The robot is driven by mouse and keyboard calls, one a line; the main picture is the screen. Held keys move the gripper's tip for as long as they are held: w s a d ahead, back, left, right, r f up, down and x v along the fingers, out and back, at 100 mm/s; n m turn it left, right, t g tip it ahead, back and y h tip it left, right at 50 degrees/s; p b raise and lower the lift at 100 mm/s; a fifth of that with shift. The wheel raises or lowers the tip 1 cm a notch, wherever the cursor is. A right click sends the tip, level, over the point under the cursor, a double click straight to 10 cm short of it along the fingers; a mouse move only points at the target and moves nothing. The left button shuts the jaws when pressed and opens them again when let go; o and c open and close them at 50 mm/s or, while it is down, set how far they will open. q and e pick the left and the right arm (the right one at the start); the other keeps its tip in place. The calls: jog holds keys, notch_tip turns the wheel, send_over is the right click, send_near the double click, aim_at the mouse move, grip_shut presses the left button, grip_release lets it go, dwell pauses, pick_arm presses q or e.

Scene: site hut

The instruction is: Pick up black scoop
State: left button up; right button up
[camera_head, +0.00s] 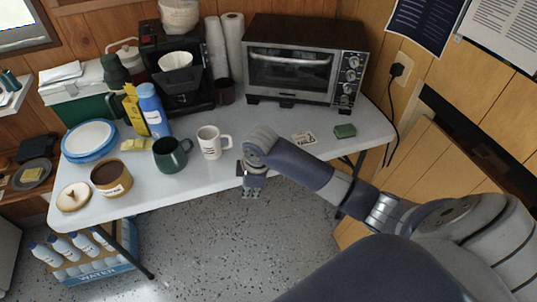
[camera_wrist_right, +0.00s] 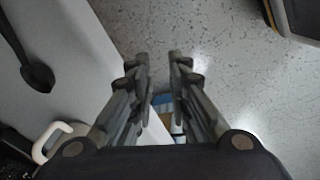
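The black scoop (camera_wrist_right: 37,76) lies on the white table in the right wrist view, its bowl toward the table's front edge and its handle running to the upper left, out of frame. I cannot make it out in the head view, where my right arm covers part of the table. My right gripper (camera_wrist_right: 158,56) is open and empty, with a gap between its fingers. It points down over the floor by the table's front edge, to the right of the scoop in the wrist view. In the head view it hangs at the front edge (camera_head: 252,184). My left gripper is not in view.
A white mug (camera_head: 211,143) stands left of my right gripper, with a green mug (camera_head: 171,155) beyond it. A toaster oven (camera_head: 300,60) stands at the back. A green block (camera_head: 345,131) and a card (camera_head: 304,138) lie to the right. A water pack (camera_head: 92,265) sits below the table.

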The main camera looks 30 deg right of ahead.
jog(key=w+d+r+n+h, duration=0.1)
jog(key=w+d+r+n, duration=0.1)
jog(key=w+d+r, duration=0.85)
jog(key=shift+g, duration=0.3)
jog(key=d+f, duration=0.1)
jog(key=f, duration=0.2)
jog(key=d+f, duration=0.1)
jog(key=f, duration=0.5)
jog(key=shift+s+d+f, duration=0.1)
jog(key=shift+s+d, duration=0.05)
jog(key=shift+d, duration=0.25)
jog(key=c, duration=0.4)
